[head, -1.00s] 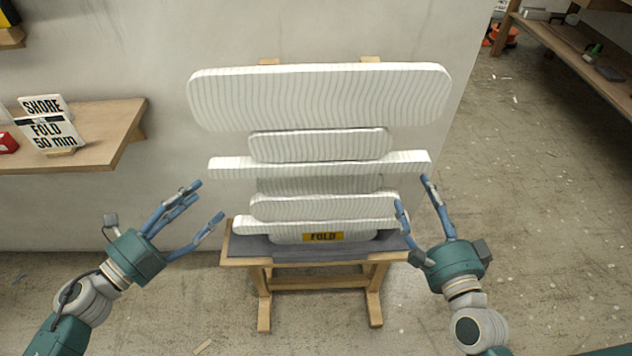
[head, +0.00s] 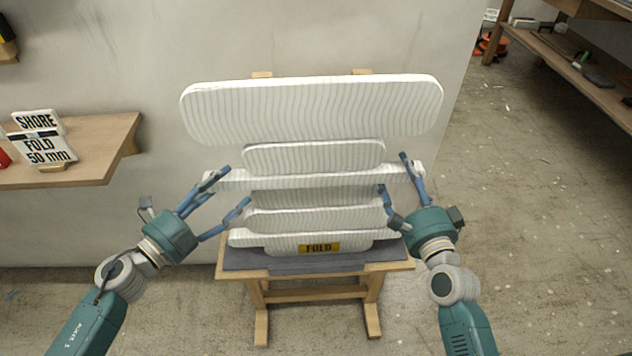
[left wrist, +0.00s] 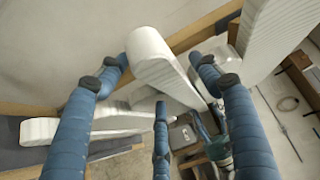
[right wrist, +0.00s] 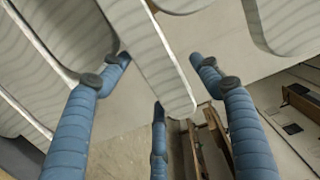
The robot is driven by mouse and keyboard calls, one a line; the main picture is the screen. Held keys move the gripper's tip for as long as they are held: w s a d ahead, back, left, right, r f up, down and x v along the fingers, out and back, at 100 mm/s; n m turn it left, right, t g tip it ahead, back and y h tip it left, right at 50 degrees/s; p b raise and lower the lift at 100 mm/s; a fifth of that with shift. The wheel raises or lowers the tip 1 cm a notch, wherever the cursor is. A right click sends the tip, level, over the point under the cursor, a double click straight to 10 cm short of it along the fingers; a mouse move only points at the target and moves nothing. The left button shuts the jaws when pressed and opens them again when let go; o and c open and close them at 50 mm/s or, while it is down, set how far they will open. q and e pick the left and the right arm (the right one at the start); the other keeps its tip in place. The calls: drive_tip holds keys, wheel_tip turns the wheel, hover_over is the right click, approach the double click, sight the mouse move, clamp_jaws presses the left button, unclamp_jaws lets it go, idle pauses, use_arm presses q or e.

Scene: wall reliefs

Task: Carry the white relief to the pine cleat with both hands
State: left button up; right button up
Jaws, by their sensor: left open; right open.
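The white relief (head: 312,110), a stack of rounded, wavy-grained slabs with a yellow FOLD label, stands upright on a grey-padded wooden stand (head: 318,293). My left gripper (head: 232,187) is open around the left end of its long middle bar; that end shows between the fingers in the left wrist view (left wrist: 160,65). My right gripper (head: 394,172) is open around the bar's right end, which lies between the fingers in the right wrist view (right wrist: 165,75). I cannot tell whether any finger touches. I cannot make out the pine cleat for sure.
A wooden wall shelf (head: 100,160) at the left holds SHORE and FOLD 50 mm signs (head: 42,140). A workbench (head: 575,62) with tools stands at the far right. A pale wall (head: 130,70) rises behind the relief. The floor on the right (head: 540,220) is mostly clear.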

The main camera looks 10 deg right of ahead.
use_arm(q)
drive_tip(key=shift+w+d, duration=0.5)
drive_tip(key=shift+w, duration=0.05)
use_arm(e)
drive_tip(key=shift+w, duration=0.7)
use_arm(q)
drive_tip(key=shift+c, duration=0.5)
use_arm(e)
drive_tip(key=shift+c, duration=0.5)
use_arm(q)
clamp_jaws()
use_arm(e)
clamp_jaws()
use_arm(q)
drive_tip(key=shift+w+r, duration=0.1)
drive_tip(key=shift+r, duration=0.2)
use_arm(e)
drive_tip(key=shift+w+r, duration=0.1)
drive_tip(key=shift+r, duration=0.25)
